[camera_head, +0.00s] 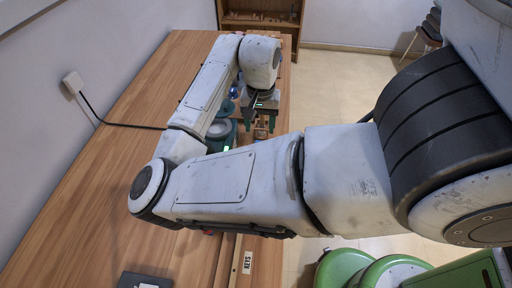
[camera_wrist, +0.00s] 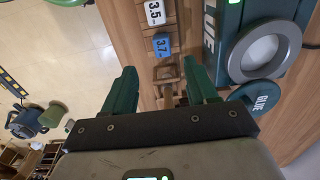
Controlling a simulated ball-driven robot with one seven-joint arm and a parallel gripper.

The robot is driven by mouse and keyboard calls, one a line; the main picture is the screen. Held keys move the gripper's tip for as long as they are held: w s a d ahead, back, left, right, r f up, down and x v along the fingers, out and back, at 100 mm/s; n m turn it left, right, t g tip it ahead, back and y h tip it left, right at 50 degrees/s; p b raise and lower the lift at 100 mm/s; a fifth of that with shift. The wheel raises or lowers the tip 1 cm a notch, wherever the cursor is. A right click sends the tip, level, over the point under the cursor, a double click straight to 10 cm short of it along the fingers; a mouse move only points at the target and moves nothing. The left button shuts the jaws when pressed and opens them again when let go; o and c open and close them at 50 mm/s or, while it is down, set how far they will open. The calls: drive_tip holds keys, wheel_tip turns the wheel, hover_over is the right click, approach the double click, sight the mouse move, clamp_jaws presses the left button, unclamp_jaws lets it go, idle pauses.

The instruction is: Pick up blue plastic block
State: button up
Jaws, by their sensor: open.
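The blue plastic block (camera_wrist: 162,45) is marked "3.7" and sits in a row of small blocks at the table's edge in the wrist view. My gripper (camera_wrist: 159,66) has its two green fingers spread wide, with nothing held between them. The block shows just beyond the fingertips, roughly in line with the gap between them. In the head view my gripper (camera_head: 260,118) points down over the far part of the table, and I cannot make out the block there.
A white block (camera_wrist: 154,12) marked "3.5" lies beyond the blue one. A teal glue unit (camera_wrist: 231,38) with a round grey-rimmed top stands close on the right, with a round "GLUE" piece (camera_wrist: 262,97). The wooden table (camera_head: 100,185) is mostly bare; floor lies beyond its edge.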

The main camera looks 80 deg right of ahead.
drive_tip(key=f, duration=0.8)
drive_tip(key=shift+w+f, duration=0.2)
clamp_jaws()
idle(0.4)
